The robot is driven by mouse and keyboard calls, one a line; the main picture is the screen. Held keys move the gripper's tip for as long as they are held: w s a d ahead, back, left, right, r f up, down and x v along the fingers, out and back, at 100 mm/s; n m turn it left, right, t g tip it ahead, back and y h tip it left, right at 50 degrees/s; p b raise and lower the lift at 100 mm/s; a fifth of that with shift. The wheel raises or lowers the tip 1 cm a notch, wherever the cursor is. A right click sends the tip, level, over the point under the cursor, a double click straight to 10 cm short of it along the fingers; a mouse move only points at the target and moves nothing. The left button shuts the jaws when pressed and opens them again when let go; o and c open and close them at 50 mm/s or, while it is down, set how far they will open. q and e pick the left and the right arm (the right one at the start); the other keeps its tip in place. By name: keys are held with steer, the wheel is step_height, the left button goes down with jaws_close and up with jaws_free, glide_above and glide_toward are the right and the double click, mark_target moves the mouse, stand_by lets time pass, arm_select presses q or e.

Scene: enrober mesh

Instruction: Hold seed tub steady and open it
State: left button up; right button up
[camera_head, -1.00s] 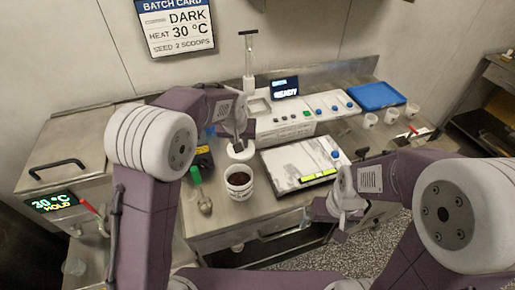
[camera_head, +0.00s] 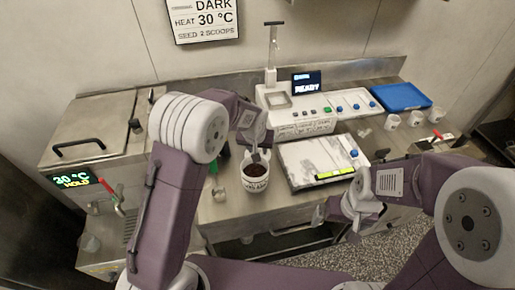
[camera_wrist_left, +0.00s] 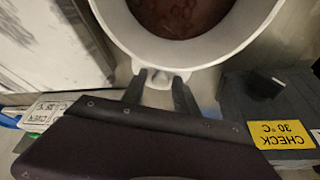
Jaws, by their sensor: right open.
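The seed tub (camera_head: 256,184) is a white tub standing upright on the steel counter, with dark brown contents showing and no lid over its mouth. In the left wrist view the tub's rim (camera_wrist_left: 185,55) fills the top. My left gripper (camera_head: 258,158) is at the tub's back edge. In the left wrist view the fingers of the left gripper (camera_wrist_left: 160,92) lie either side of a small white tab (camera_wrist_left: 160,78) on the rim; I cannot tell whether they press on it. My right gripper (camera_head: 350,212) is open and empty, in front of the counter, right of the tub.
A white board with a yellow-green strip (camera_head: 312,160) lies right of the tub. Behind are a control unit with a READY screen (camera_head: 307,82), a blue tray (camera_head: 401,97) and several white cups (camera_head: 415,119). A heated unit (camera_head: 85,150) stands left. A CHECK 30 °C label (camera_wrist_left: 283,134) is near the left gripper.

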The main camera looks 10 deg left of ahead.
arm_select(q)
steer(key=shift+r, duration=0.4)
steer(key=v, duration=1.1)
steer(key=shift+s+r+p, duration=0.2)
steer(key=shift+p, duration=0.2)
